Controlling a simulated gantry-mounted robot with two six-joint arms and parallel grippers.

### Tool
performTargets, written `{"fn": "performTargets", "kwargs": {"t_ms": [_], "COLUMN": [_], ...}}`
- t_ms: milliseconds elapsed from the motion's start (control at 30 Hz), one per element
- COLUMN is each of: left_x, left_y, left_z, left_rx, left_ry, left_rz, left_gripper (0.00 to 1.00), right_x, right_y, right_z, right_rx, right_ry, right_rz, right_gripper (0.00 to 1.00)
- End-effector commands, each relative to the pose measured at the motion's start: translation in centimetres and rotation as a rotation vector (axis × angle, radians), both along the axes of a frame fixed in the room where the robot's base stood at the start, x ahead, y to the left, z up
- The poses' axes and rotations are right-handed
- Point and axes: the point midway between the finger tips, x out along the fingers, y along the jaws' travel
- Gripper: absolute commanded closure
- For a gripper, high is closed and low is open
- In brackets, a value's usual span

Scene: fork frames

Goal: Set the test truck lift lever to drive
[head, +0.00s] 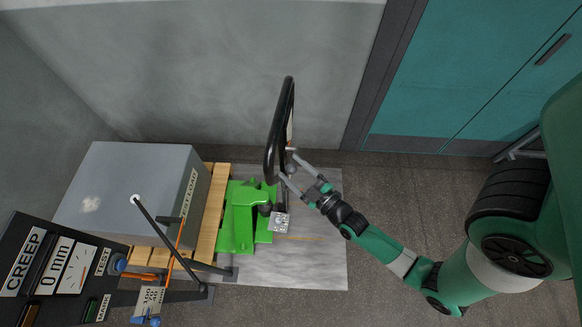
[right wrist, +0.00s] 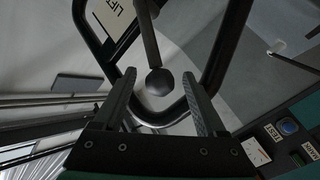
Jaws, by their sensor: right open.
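The green pallet truck (head: 240,222) stands on a pale floor plate against a pallet, with its black loop handle (head: 290,95) rising upright. The lift lever ends in a dark faceted knob (right wrist: 159,83), and its stem runs up past a white plate marked LIFT (right wrist: 115,15). My right gripper (head: 289,164) is open at the lower part of the loop handle. In the right wrist view its two fingers (right wrist: 158,77) stand on either side of the knob, with gaps visible; whether the knob lies at fingertip depth I cannot tell. My left gripper is not in view.
A grey test load block (head: 130,190) sits on the wooden pallet (head: 213,205). A dark panel (head: 45,265) reading CREEP and 0 mm, with TEST and MARK buttons, stands at lower left. A thin dark pole (head: 165,240) leans nearby. Teal doors (head: 470,70) are at upper right.

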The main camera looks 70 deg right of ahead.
Motion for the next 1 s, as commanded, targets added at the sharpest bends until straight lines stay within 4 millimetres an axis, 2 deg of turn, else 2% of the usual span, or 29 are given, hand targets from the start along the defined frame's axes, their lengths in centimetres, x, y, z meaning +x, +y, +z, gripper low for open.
{"fn": "performTargets", "kwargs": {"t_ms": [100,367,767,1000], "left_x": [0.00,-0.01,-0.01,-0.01], "left_y": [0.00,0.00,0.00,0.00], "left_z": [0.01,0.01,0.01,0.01], "left_rx": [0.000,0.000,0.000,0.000], "left_ry": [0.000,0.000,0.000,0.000], "left_rz": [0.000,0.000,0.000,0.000], "left_gripper": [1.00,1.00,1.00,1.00], "right_x": [0.68,0.75,0.74,0.73], "right_y": [-0.37,-0.39,-0.36,-0.37], "right_z": [0.00,-0.03,0.00,0.00], "right_rx": [0.000,0.001,0.000,0.000], "right_ry": [0.001,0.001,0.001,0.001], "right_rz": [-0.001,0.000,0.001,0.001], "right_gripper": [0.26,0.28,1.00,1.00]}}
